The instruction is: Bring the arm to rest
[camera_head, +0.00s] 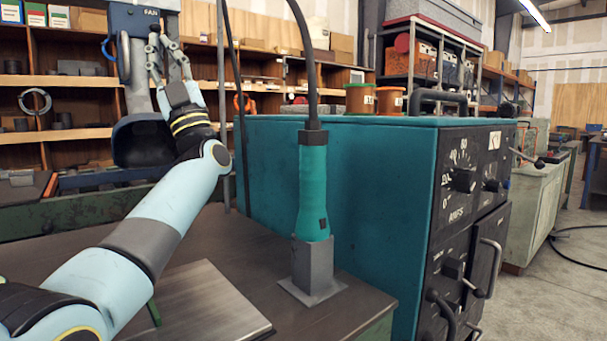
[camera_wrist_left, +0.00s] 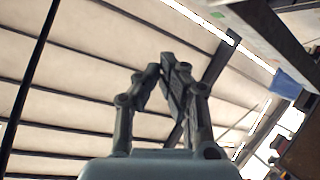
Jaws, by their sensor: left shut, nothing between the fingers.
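My left arm (camera_head: 160,210) reaches up from the lower left over the table in the head view. My left gripper (camera_head: 161,42) points upward at its end, with its fingers close together and nothing held. It appears in front of a grey-blue unit marked FAN (camera_head: 138,22); I cannot tell whether they touch. In the left wrist view the shut fingers (camera_wrist_left: 160,67) show against the pale ceiling, with nothing between them. My right gripper is not in view.
A teal torch (camera_head: 313,195) stands upright in a grey holder (camera_head: 313,268) on the dark table, right of my arm. A metal plate (camera_head: 200,305) lies in front. A large teal welding machine (camera_head: 350,200) stands behind. Shelves (camera_head: 60,85) line the back.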

